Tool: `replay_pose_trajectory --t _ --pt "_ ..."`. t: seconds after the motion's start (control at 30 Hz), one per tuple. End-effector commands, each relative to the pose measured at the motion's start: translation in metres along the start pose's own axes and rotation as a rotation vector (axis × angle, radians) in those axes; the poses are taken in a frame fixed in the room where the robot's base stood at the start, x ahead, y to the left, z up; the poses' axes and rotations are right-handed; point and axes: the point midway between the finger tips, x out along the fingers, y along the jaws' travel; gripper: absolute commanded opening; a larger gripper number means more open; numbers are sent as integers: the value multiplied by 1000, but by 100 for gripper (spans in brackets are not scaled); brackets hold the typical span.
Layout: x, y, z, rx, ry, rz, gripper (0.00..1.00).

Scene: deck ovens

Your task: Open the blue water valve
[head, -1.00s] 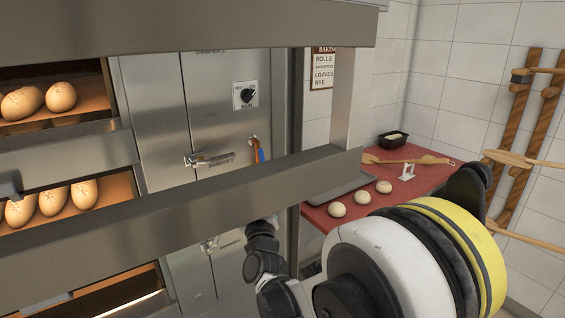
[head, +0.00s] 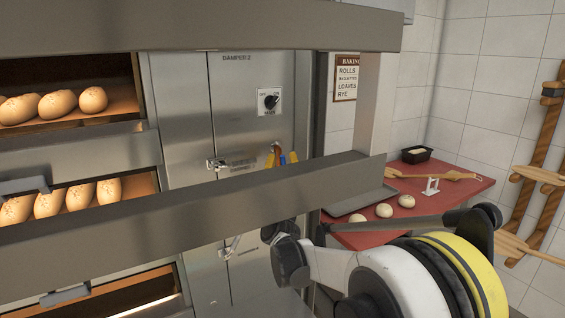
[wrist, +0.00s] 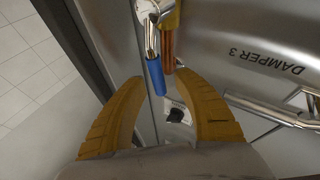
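The blue water valve shows in the wrist view as a short lever with a blue grip (wrist: 155,77) on a chrome body (wrist: 151,28), beside a copper pipe (wrist: 168,48). In the head view only a sliver of its blue grip (head: 284,159) shows, behind the steel rail. My gripper (wrist: 160,80) is open, its yellow fingers apart on either side of the grip's lower end. Whether a finger touches the grip, I cannot tell. In the head view my yellow fingertips (head: 281,157) show just above the rail, around the valve; the rest of the gripper is hidden.
A steel rail (head: 200,200) crosses in front of the oven panel. Damper latches (head: 228,163) and a dial (head: 270,101) are on that panel. Loaves (head: 58,104) sit in the decks at left. A red table (head: 460,190) with dough balls stands at right.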

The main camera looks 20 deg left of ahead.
Motion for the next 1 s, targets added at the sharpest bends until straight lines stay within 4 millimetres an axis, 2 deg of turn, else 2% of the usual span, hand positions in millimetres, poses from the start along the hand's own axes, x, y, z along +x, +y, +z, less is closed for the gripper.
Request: replay_pose_trajectory --t 0.17,0.2,0.27,0.3,0.63,1.0 --pt "0 0 0 0 0 0 36" --pt "0 0 0 0 0 0 32" --pt "0 0 0 0 0 0 13" --pt "0 0 0 0 0 -1 1" --pt "5 6 -3 65 -46 19 0" --pt "7 12 4 137 -96 43 0"
